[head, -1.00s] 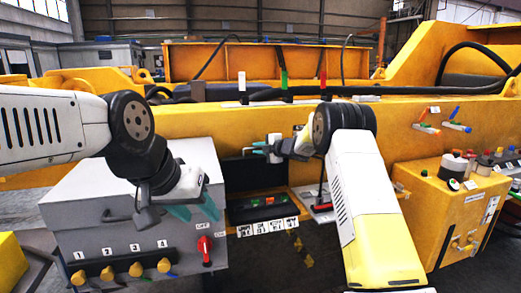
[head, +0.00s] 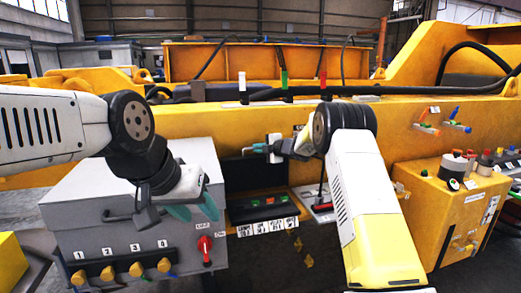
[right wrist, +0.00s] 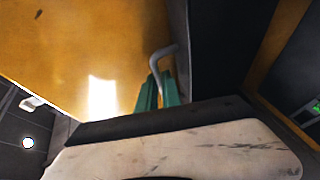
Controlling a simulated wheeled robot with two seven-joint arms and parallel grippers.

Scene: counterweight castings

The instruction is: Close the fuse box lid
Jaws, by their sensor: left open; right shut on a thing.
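The fuse box (head: 236,215) is a dark box on the yellow machine's front, with small coloured fuses inside and white labels along its front. Its black lid (head: 240,178) stands raised behind the opening. My right gripper (head: 256,149) is at the lid's top edge, in front of the yellow wall. In the right wrist view its green fingers (right wrist: 157,94) are shut on a grey bent handle (right wrist: 166,58) beside a dark panel, seemingly the lid (right wrist: 220,45). My left gripper (head: 192,212) is open and empty in front of the grey cabinet, left of the fuse box.
The grey cabinet (head: 90,215) has numbered yellow knobs and a red switch (head: 205,245) at its right. A yellow control box (head: 440,205) with buttons stands at the right.

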